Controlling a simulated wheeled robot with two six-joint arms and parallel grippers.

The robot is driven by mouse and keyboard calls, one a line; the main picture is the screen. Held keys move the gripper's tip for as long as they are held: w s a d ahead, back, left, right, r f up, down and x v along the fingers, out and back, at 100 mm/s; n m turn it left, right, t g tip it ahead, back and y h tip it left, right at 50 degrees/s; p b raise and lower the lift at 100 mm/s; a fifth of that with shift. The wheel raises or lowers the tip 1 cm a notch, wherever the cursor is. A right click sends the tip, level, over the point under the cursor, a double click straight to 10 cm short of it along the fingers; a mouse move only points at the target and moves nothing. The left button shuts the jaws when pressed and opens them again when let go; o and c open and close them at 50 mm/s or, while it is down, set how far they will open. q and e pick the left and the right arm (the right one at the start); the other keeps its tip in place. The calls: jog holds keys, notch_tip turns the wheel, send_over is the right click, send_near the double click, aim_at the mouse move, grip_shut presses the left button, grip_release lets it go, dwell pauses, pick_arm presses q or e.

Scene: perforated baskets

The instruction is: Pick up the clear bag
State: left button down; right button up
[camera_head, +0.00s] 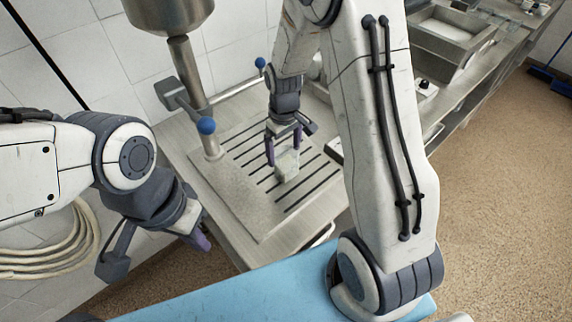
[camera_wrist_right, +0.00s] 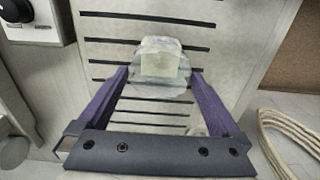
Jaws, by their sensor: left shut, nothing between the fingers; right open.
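The clear bag (camera_head: 287,164) is a small see-through pouch with a pale yellowish patch, on the slotted metal drain board. It also shows in the right wrist view (camera_wrist_right: 161,66), just beyond and between the purple fingertips. My right gripper (camera_head: 284,150) is open above the bag, with its fingers on either side of the near part of it. In the right wrist view the fingers (camera_wrist_right: 160,75) are spread wide and do not visibly press on the bag. My left gripper (camera_head: 203,243) is shut and empty at the lower left, away from the bag.
The slotted drain board (camera_head: 245,205) lies around the bag, with a metal column and blue-knobbed levers (camera_head: 207,125) at its left. A steel sink (camera_head: 445,40) is at the back right. A blue surface (camera_head: 230,295) is in front. Coiled hose (camera_head: 50,250) hangs at the left.

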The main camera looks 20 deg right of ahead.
aim_at(286, 161)
jog(key=shift+f, duration=0.75)
jog(key=f+p, duration=0.1)
jog(key=f, duration=0.1)
jog(key=s+f+p, duration=0.1)
jog(key=f, duration=0.1)
jog(key=shift+d, duration=0.15)
jog(key=shift+w+f, duration=0.1)
jog(key=shift+f, duration=0.5)
jog(key=c, duration=1.2)
jog(key=shift+o, duration=0.2)
jog(key=shift+r, duration=0.1)
